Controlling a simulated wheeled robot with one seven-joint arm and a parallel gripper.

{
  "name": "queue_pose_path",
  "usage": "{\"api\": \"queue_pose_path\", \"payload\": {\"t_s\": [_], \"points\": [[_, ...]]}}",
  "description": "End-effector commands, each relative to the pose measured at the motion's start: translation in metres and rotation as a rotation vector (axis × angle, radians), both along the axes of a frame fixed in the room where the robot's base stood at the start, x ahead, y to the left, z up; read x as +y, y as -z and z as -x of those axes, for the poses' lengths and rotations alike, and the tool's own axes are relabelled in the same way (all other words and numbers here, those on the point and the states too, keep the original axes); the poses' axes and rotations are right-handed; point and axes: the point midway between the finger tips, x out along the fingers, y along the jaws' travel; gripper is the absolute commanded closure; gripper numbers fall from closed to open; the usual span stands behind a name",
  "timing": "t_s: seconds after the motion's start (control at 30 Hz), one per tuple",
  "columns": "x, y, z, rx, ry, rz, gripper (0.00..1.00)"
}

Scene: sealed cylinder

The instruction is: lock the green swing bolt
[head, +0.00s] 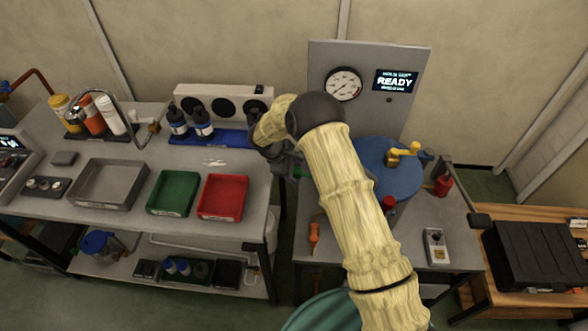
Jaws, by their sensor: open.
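The cylinder's round blue lid (400,178) is on the right-hand bench, partly behind my arm. A yellow handle (404,152) sits on the lid. A red knob (389,203) is at the lid's front edge, and a red part (443,185) is at its right side. A small green part (300,172) shows beside my gripper, left of the cylinder; it may be the green swing bolt, but most of it is hidden. My gripper (292,168) is open, close to this green part. I cannot tell whether they touch.
A panel with a gauge and a READY screen (396,81) stands behind the cylinder. An orange screwdriver (314,238) and a grey meter (435,247) lie in front. The left bench holds a green tray (172,172), a red tray (241,178) and bottles (178,121).

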Motion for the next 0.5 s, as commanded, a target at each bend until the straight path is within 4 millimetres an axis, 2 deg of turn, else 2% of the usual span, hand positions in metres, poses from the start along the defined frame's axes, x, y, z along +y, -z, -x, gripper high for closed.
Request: {"api": "queue_pose_path", "payload": {"t_s": [0.13, 0.37, 0.5], "points": [[-0.0028, 0.0065, -0.0015, -0.001, -0.002, -0.001, 0.45], [-0.0027, 0.0067, -0.0015, -0.001, -0.002, -0.001, 0.45], [-0.0026, 0.0065, -0.0014, -0.001, -0.002, -0.001, 0.72]]}}
